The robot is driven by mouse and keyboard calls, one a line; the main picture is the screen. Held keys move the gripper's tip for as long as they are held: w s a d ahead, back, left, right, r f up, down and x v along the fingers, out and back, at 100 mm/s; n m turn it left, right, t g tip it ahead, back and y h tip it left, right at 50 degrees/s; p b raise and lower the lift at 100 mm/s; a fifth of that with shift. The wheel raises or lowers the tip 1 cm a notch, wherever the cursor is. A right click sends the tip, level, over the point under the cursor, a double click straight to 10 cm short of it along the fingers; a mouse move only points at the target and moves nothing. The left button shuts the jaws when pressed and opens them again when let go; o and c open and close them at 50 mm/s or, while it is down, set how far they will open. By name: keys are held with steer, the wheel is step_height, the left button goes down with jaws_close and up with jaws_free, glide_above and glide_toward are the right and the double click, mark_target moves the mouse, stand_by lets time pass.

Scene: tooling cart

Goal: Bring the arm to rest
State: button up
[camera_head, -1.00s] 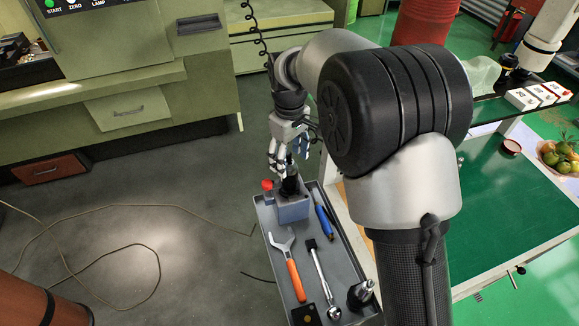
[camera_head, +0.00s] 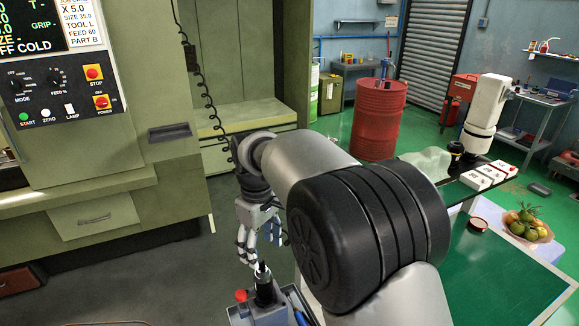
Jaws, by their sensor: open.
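My gripper (camera_head: 258,257) hangs at the end of my arm, left of the middle, with its fingers pointing down. Its fingers are spread and I see nothing between them. Just below it in the picture stands a black tool holder (camera_head: 264,287) in a grey-blue block (camera_head: 270,316) on the tooling cart. The fingertips look apart from the holder, though the exact gap is hard to judge. A red knob (camera_head: 240,296) sits beside the holder. Most of the cart is below the picture's edge or hidden behind my arm.
A green machine with a control panel (camera_head: 62,85) stands at the left. A red barrel (camera_head: 377,118) stands behind. Grey floor (camera_head: 150,275) is open left of the cart.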

steer(key=s+d+r+m+t+b, duration=0.1)
steer(key=s+d+r+m, duration=0.2)
steer(key=s+d+r, duration=0.35)
steer(key=s+d+r+m+t, duration=0.1)
steer(key=s+d+r+m, duration=0.15)
steer(key=d, duration=0.65)
steer(key=s+d+f+m+t, duration=0.1)
steer(key=s+d+m, duration=0.2)
steer(key=s, duration=0.6)
steer(key=s+d+f+m+t+b, duration=0.1)
steer(key=s+d+f+m, duration=0.1)
steer(key=s+d, duration=0.5)
steer(key=shift+s+f+m+t, duration=0.15)
steer(key=shift+s+m+t, duration=0.15)
steer(key=shift+s+m, duration=0.65)
steer(key=shift+s+d, duration=0.1)
steer(key=shift+s, duration=0.1)
